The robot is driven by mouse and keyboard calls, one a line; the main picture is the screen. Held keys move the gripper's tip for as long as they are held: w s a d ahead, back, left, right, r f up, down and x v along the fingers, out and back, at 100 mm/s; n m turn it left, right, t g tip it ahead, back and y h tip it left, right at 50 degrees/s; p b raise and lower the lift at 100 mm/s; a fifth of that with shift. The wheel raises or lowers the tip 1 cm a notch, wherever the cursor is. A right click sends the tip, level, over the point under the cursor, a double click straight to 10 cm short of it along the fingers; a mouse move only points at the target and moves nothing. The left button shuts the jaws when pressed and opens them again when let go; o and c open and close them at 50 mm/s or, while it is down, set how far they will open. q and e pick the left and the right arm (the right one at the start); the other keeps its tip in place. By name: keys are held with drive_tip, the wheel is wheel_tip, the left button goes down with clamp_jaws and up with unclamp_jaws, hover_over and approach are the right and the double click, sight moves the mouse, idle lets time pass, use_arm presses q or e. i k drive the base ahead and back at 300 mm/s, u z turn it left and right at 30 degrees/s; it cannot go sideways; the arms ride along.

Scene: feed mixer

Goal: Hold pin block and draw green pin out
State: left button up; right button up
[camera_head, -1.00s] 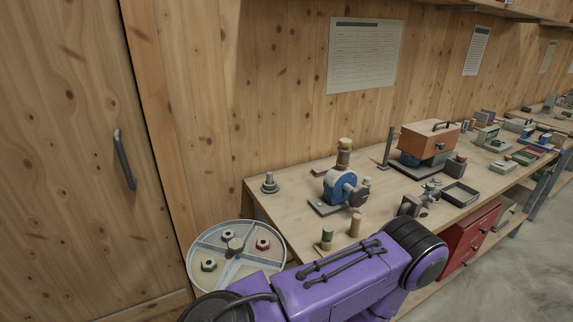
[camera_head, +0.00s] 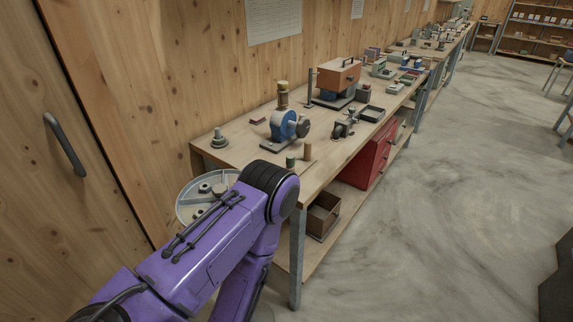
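That arm comes in from the lower left and bends in front of the bench corner. Neither gripper shows in this view.
The long wooden workbench (camera_head: 240,151) carries a blue machine (camera_head: 284,124) and an orange-brown box (camera_head: 338,75). A round divided tray (camera_head: 185,213) stands left of the bench, partly behind my arm. Red drawers (camera_head: 371,158) and a bin (camera_head: 322,214) sit below. Concrete floor on the right is open.

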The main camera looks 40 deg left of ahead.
sight(290, 159)
drive_tip(key=u, duration=1.55)
drive_tip(key=i, duration=0.1)
drive_tip(key=z, duration=0.05)
